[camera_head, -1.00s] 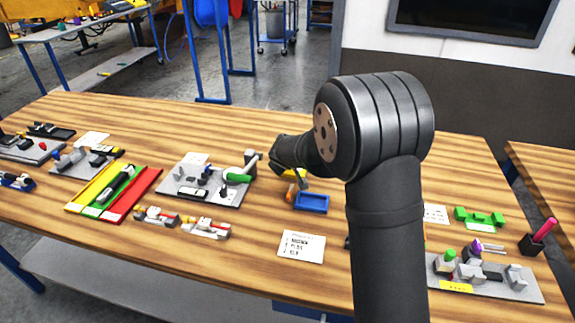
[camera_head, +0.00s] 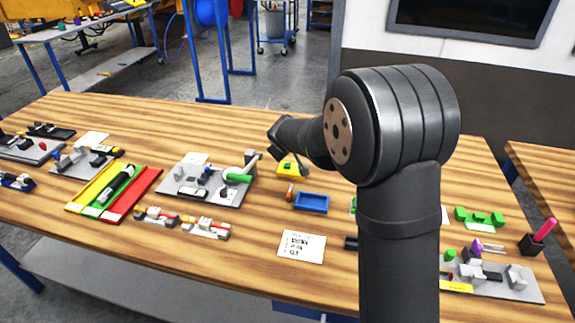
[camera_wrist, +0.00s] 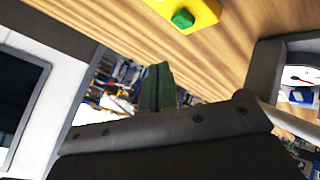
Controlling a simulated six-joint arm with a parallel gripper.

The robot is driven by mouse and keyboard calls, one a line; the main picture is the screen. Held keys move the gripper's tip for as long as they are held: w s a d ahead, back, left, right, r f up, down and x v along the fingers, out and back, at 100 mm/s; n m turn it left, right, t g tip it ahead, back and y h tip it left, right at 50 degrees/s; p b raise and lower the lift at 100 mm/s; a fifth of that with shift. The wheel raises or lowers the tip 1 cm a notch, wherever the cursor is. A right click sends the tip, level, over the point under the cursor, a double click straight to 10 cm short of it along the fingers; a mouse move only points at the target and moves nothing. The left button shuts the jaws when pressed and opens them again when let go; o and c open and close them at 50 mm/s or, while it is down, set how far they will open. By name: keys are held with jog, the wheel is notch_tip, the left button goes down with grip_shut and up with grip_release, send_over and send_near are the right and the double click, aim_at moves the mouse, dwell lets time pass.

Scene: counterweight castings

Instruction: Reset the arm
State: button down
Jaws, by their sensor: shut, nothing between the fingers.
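My arm rises in front of the head camera, its dark grey joint over the right half of the wooden table (camera_head: 330,255). Its far end points left and away, above the table near the yellow block with a green piece (camera_head: 290,167). In the wrist view, my gripper (camera_wrist: 158,88) shows as two dark fingers together, shut and empty. The yellow block with its green knob also shows at the top of the wrist view (camera_wrist: 186,14), apart from the fingers. In the head view the fingertips are hard to make out.
A grey fixture plate with a green cylinder (camera_head: 215,197) lies left of the arm's end. Below are a blue tray (camera_head: 311,203) and a white printed card (camera_head: 301,246). Yellow, green and red strips (camera_head: 134,205) lie left. A fixture plate (camera_head: 510,290) sits right.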

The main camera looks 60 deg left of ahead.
jog(key=shift+r, duration=0.7)
notch_tip(320, 180, down, 2)
jog(key=shift+f, duration=0.2)
notch_tip(320, 180, up, 6)
